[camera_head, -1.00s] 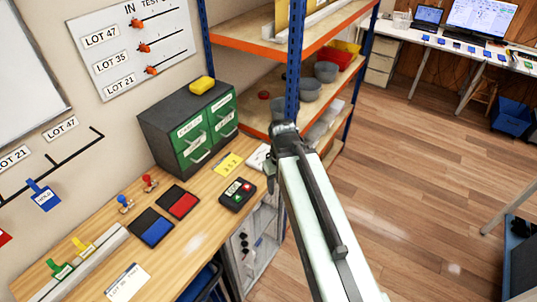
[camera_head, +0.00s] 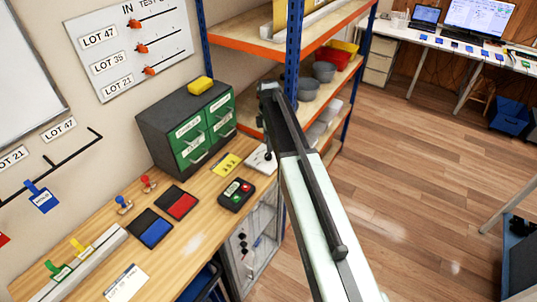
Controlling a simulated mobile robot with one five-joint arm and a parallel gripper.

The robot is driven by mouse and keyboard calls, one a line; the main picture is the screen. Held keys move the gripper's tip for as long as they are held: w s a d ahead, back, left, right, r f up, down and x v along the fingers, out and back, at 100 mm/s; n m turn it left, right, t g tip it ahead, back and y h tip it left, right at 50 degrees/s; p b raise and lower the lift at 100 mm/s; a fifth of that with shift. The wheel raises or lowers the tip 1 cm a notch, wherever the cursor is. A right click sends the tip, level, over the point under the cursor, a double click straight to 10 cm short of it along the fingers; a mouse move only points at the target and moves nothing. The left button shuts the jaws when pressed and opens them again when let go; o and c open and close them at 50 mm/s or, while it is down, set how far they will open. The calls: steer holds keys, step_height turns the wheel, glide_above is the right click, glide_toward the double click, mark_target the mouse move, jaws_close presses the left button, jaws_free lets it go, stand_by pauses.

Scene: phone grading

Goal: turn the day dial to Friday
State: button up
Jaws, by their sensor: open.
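I cannot make out a day dial with readable day names in this view. A small white object (camera_head: 259,160) lies at the right end of the wooden bench, beside the green-drawer cabinet; it is partly hidden by my arm, and I cannot tell whether it is the dial. My gripper (camera_head: 267,92) is raised at the far end of my arm, in front of the blue shelf post and right of the cabinet. It is open, though its fingers are small and dark here. I see nothing held in it.
The shelf rack (camera_head: 291,60) is close to my gripper.

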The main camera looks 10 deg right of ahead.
mark_target(268, 155)
step_height(268, 155, down, 7)
steer(key=b, duration=0.6)
steer(key=shift+r, duration=0.15)
jaws_close()
